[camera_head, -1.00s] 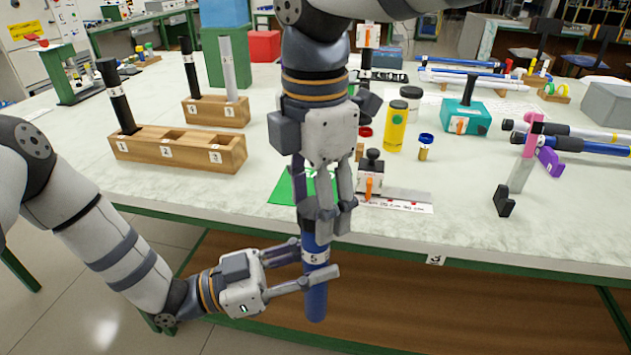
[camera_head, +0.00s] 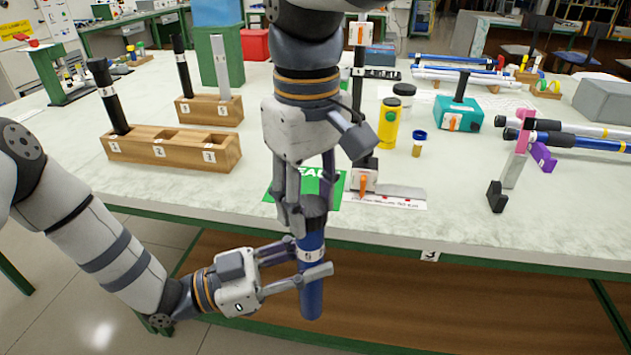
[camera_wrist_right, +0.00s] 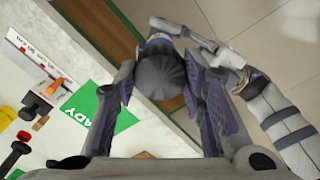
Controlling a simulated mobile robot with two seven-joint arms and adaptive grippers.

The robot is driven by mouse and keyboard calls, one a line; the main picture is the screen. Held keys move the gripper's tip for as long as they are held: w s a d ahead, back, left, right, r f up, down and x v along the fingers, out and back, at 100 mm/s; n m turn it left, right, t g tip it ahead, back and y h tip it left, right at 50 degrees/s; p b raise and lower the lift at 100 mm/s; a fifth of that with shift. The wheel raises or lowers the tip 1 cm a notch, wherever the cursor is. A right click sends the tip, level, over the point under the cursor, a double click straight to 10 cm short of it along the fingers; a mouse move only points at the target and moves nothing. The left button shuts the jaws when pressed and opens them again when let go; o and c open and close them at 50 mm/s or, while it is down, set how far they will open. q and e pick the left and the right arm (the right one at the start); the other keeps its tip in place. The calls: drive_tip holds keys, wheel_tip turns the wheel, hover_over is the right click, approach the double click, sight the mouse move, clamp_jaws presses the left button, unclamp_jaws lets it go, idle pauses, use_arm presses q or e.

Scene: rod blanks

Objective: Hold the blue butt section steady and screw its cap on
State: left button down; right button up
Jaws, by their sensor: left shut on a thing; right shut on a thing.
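The blue butt section (camera_head: 312,298), with a white numbered label, stands nearly upright in front of the table's edge. My left gripper (camera_head: 310,258) is shut around it from the left, near the label. The dark grey cap (camera_head: 314,206) is at the top end of the section. In the right wrist view the cap (camera_wrist_right: 162,77) shows as a ribbed dark dome between the fingers. My right gripper (camera_head: 311,211) comes down from above and is shut on the cap. The joint between cap and section is partly hidden by fingers, so how closely they meet cannot be told.
A wooden rack (camera_head: 180,157) stands at left. A yellow bottle (camera_head: 389,122) and a teal block (camera_head: 455,118) stand further back. The table's green front edge is close behind.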

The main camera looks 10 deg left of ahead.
drive_tip(key=m, duration=0.2)
drive_tip(key=shift+m, duration=0.4)
drive_tip(key=o, duration=1.3)
drive_tip(key=shift+c, duration=0.2)
drive_tip(key=shift+r, duration=0.1)
